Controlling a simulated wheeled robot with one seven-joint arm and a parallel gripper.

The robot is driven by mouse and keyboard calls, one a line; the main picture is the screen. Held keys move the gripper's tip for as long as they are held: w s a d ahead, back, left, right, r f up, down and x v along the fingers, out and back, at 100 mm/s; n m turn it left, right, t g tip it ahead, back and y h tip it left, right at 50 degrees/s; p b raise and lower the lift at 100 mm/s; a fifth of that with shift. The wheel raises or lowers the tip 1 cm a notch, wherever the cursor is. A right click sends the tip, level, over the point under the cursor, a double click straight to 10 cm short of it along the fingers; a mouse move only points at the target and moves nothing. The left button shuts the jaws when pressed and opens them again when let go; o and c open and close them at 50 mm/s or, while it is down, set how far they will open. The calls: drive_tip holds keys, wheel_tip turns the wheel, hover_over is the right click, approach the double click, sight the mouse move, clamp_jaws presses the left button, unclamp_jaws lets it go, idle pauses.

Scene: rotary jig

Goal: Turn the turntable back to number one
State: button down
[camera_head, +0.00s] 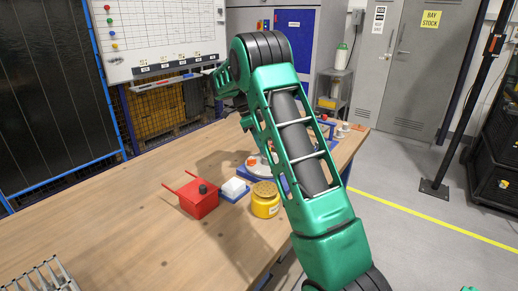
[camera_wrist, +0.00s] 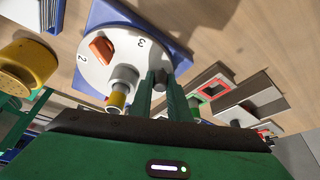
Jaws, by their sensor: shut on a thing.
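The turntable (camera_wrist: 122,50) is a white disc on a blue base (camera_wrist: 105,12) in the wrist view. Numbers 2 and 3 show on it; number one is not visible. It bears an orange-red block (camera_wrist: 102,48) and a grey cylinder with a yellowish end (camera_wrist: 117,98). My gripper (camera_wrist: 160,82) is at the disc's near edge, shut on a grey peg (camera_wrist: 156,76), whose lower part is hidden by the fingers. In the head view the turntable (camera_head: 262,166) is mostly hidden behind my green arm, and the fingertips cannot be made out.
The table's left middle is clear.

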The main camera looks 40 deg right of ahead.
drive_tip(key=shift+w+d+r+m, duration=0.2)
drive_tip(key=shift+d+m, duration=0.1)
drive_tip(key=shift+m, duration=0.1)
drive_tip(key=shift+s+d+m, duration=0.1)
drive_tip(key=shift+m, duration=0.2)
drive_tip(key=c, duration=1.7)
unclamp_jaws()
drive_tip(key=shift+f, duration=0.1)
drive_tip(key=shift+o, duration=0.2)
drive_tip(key=shift+s, duration=0.1)
drive_tip(key=v, duration=1)
drive_tip(key=shift+w+r, duration=0.35)
